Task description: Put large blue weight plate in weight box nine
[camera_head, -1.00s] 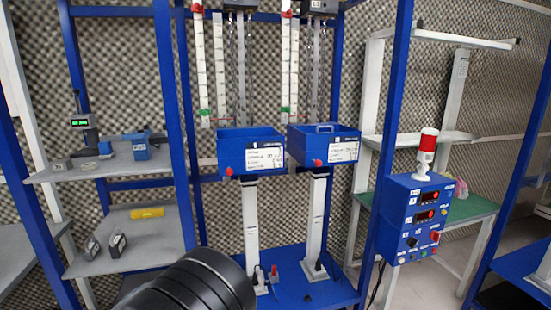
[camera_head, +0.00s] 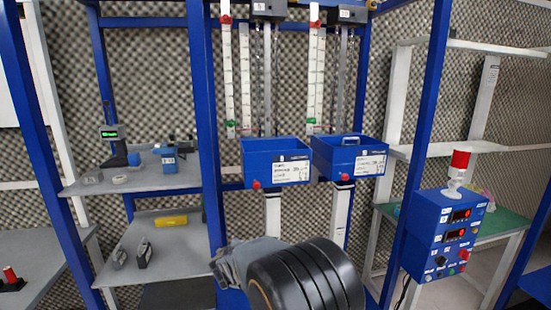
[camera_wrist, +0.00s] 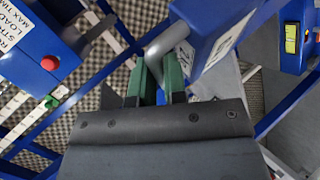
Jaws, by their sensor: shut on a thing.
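Two blue weight boxes with white labels and red knobs hang in the blue frame in the head view: the left one (camera_head: 277,148) and the right one (camera_head: 349,148). Their numbers are too small to read. My gripper (camera_wrist: 158,75) shows in the wrist view with its green finger pads close together. A blue body with a white label, which I take as the large blue weight plate (camera_wrist: 222,28), is right beside the fingers, with a grey curved bar by the pads. In the head view my dark arm hides the fingertips and the plate.
A grey shelf (camera_head: 95,185) at the left bears a small blue block (camera_head: 168,158) and a device with a green display. Below lie a yellow piece (camera_head: 171,221) and two grey weights. A blue control box (camera_head: 445,235) with a red lamp stands at the right.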

